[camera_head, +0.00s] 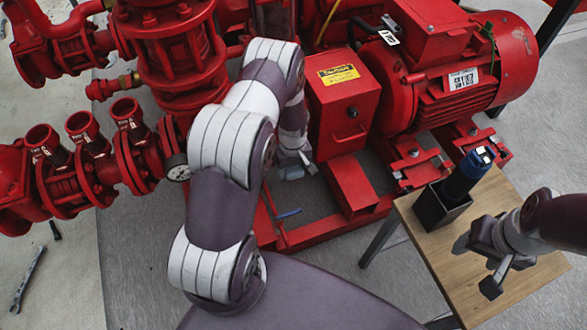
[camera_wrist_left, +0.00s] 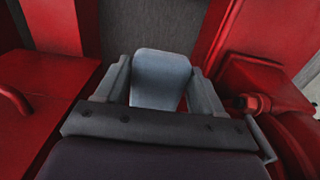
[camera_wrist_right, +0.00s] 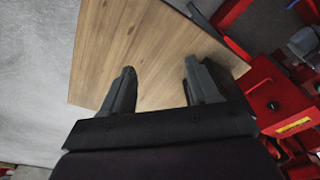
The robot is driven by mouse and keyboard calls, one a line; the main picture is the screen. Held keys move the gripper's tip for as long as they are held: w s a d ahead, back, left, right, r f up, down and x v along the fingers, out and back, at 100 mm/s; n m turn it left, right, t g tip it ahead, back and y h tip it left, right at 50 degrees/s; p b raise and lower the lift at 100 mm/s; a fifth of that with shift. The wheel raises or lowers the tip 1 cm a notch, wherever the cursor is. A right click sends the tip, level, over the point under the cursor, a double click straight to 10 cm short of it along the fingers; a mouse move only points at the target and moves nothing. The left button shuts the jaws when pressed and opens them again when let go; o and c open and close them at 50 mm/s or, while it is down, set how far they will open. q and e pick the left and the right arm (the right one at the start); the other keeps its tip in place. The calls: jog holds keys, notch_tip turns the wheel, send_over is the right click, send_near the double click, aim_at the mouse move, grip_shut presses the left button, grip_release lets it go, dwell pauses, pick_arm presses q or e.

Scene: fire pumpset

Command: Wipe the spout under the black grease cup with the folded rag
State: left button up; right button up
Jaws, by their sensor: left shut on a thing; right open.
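My left gripper (camera_head: 298,164) is shut on the folded rag (camera_wrist_left: 162,80), a pale blue-grey pad upright between its fingers in the left wrist view. In the head view the rag (camera_head: 290,173) shows small and partly hidden, low between the red pump and the red box. I cannot make out the black grease cup or its spout for sure; my left arm covers part of the pump. My right gripper (camera_head: 478,266) is open and empty above the wooden table (camera_head: 443,250); its spread fingers (camera_wrist_right: 160,85) show in the right wrist view.
A red pump (camera_head: 180,55) with several open pipe stubs stands left, a red motor (camera_head: 460,70) right. A red control box (camera_head: 342,108) is close to my left gripper. A blue-and-black tool (camera_head: 468,172) stands in a black holder (camera_head: 438,210) on the table. A wrench (camera_head: 27,280) lies on the floor.

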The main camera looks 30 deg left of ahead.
pick_arm(q)
jog(key=shift+w+a, duration=0.2)
jog(key=shift+a, duration=0.05)
pick_arm(e)
jog(key=shift+f, duration=0.1)
pick_arm(q)
jog(key=shift+f, duration=0.1)
pick_arm(e)
jog(key=shift+f, duration=0.1)
pick_arm(q)
jog(key=shift+f+b, duration=0.4)
jog(key=shift+f, duration=0.1)
pick_arm(e)
jog(key=shift+f, duration=0.25)
pick_arm(q)
jog(key=shift+s+d+r+p, duration=0.15)
jog(key=shift+s+d+p, duration=0.05)
jog(key=shift+d+p, duration=0.1)
pick_arm(e)
jog(key=shift+r, duration=0.35)
pick_arm(q)
jog(key=s+d+p, duration=0.3)
jog(key=s+d, duration=0.1)
jog(key=shift+d, duration=0.4)
pick_arm(e)
jog(key=shift+r, duration=1.45)
